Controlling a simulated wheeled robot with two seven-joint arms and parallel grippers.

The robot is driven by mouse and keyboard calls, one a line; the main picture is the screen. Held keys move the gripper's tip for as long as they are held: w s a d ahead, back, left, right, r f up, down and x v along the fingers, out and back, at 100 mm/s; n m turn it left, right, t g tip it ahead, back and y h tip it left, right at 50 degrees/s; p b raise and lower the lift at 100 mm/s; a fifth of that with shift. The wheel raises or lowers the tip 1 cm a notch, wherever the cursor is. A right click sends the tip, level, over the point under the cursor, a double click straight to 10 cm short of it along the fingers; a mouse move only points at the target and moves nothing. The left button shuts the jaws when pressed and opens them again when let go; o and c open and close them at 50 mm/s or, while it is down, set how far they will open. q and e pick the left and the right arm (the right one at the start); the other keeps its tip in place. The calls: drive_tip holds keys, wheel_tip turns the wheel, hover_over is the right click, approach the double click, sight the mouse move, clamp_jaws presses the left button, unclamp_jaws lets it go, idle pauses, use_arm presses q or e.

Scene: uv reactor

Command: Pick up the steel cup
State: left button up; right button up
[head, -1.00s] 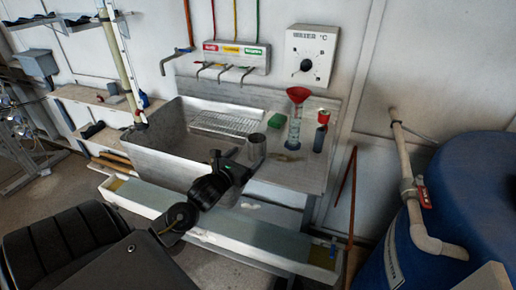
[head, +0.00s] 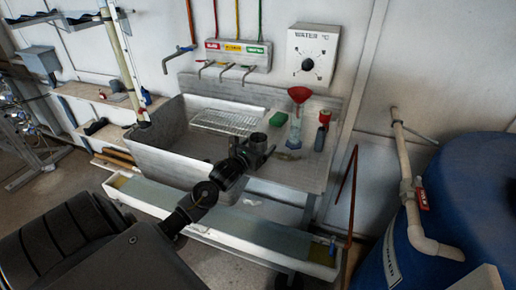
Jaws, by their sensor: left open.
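The steel cup (head: 258,141) stands upright on the sink's flat steel drainboard, just right of the basin, in the head view. My left gripper (head: 259,157) is open at the cup's near side. Its dark jaws overlap the lower part of the cup in the picture and hide it. I cannot tell whether the fingers touch the cup or reach around it. My right gripper is not in view.
A green block (head: 278,119), a glass vessel with a red funnel (head: 299,96) and a red-topped dark bottle (head: 320,138) stand behind and right of the cup. Taps (head: 226,68) hang above the basin (head: 165,148). A blue barrel (head: 465,190) stands at right.

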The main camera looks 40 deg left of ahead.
use_arm(q)
drive_tip(key=c, duration=1.1)
